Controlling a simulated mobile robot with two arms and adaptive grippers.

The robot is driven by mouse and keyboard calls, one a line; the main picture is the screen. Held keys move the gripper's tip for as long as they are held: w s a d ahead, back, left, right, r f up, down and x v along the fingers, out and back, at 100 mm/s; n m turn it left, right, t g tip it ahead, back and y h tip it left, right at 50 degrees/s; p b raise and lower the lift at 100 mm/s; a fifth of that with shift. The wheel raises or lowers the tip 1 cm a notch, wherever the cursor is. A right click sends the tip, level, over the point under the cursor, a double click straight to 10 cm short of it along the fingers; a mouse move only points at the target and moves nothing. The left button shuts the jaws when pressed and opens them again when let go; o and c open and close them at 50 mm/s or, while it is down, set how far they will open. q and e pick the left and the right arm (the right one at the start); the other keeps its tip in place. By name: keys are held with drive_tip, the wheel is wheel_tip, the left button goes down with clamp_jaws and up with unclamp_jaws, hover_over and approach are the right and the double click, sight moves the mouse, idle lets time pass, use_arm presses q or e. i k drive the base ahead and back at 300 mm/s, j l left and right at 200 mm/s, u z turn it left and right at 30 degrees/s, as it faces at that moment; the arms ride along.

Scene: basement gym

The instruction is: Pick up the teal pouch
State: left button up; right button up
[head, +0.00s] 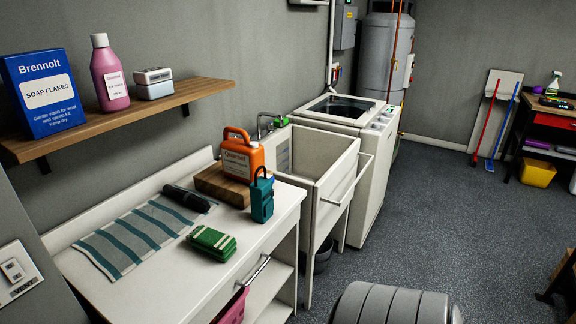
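The teal pouch (262,203) stands upright near the right edge of the white counter (170,285), with a dark strap loop rising from its top. Just behind it are a wooden block (212,184) and an orange jug (240,158) with a white label. The pouch overlaps part of the jug and block in this view; I cannot tell if they touch. Neither of my grippers is in view.
A green striped bundle (211,243), a dark cylindrical item (187,197) and a striped towel (135,236) lie left of the pouch. A wooden shelf (150,113) with several goods hangs above. A deep sink (318,165) adjoins on the right. Open floor (445,210) lies farther right.

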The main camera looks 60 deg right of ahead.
sight(261, 190)
drive_tip(key=z, duration=1.8)
